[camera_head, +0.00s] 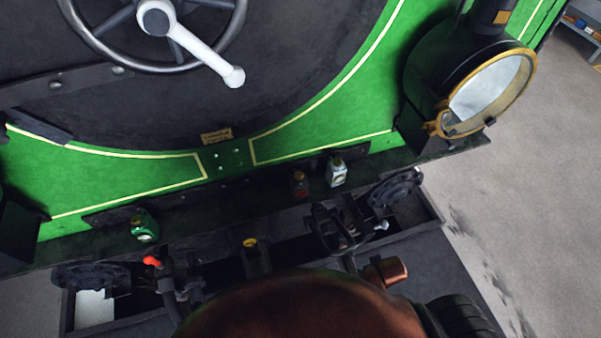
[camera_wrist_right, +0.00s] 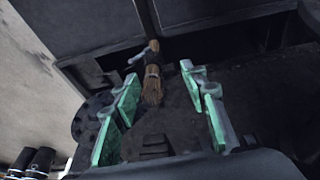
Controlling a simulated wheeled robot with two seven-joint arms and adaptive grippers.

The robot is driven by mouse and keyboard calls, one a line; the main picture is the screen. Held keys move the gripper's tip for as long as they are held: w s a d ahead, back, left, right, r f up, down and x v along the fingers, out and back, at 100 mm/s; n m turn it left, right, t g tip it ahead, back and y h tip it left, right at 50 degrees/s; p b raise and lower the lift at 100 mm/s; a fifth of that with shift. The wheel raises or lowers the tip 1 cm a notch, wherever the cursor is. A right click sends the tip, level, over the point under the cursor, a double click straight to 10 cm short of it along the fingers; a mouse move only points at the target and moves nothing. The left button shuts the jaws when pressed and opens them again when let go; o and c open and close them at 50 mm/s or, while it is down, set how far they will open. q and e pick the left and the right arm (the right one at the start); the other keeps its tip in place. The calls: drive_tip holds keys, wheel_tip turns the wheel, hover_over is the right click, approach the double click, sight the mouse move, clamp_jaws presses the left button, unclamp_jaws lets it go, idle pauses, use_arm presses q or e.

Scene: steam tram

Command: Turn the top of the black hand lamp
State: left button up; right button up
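A small dark hand lamp (camera_head: 299,184), blackish with some red on its front and a brownish top, stands on the ledge at the tram's front, right of centre in the head view. It is small there, and I cannot make out which way its top is turned. A white lamp (camera_head: 337,173) stands just right of it. My left gripper is in neither view.
A large black headlamp (camera_head: 475,80) with a brass rim juts out at right. A spoked handwheel (camera_head: 165,20) is above. Below the ledge are couplings and a red-tipped hose (camera_head: 152,261). Floor at right is mostly clear.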

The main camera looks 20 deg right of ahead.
sight(301, 178)
drive_tip(key=w+r+t, duration=0.1)
drive_tip(key=w+r, duration=0.2)
drive_tip(key=w+d+r+m+t+h, duration=0.1)
drive_tip(key=w+r+t, duration=0.1)
drive_tip(key=w+r, duration=0.1)
drive_tip(key=w+d+r+t+h, duration=0.1)
drive_tip(key=w+r, duration=0.2)
drive_tip(key=r, duration=0.1)
drive_tip(key=shift+w+r+m+p, duration=0.3)
drive_tip(key=shift+w+m, duration=0.05)
drive_tip(key=shift+m, duration=0.05)
drive_tip(key=w+a+r+t+y, duration=0.1)
drive_tip(key=w+a+r+t, duration=0.8)
drive_tip(key=w, duration=0.4)
drive_tip(key=w+a+r+n+y, duration=0.1)
drive_tip(key=a, duration=0.2)
drive_tip(key=a+r+n+t+y, duration=0.1)
drive_tip(key=a+r+y, duration=0.1)
drive_tip(key=a, duration=0.1)
drive_tip(key=w+a+r+n+y, duration=0.1)
drive_tip(key=a+r+y, duration=0.1)
drive_tip(key=a, duration=0.2)
drive_tip(key=shift+w+r+n, duration=0.2)
drive_tip(key=shift+w+n, duration=0.1)
drive_tip(key=shift+w, duration=0.05)
drive_tip(key=w, duration=0.4)
drive_tip(key=w+a, duration=0.1)
drive_tip(key=w, duration=0.2)
drive_tip(key=shift+p, duration=0.4)
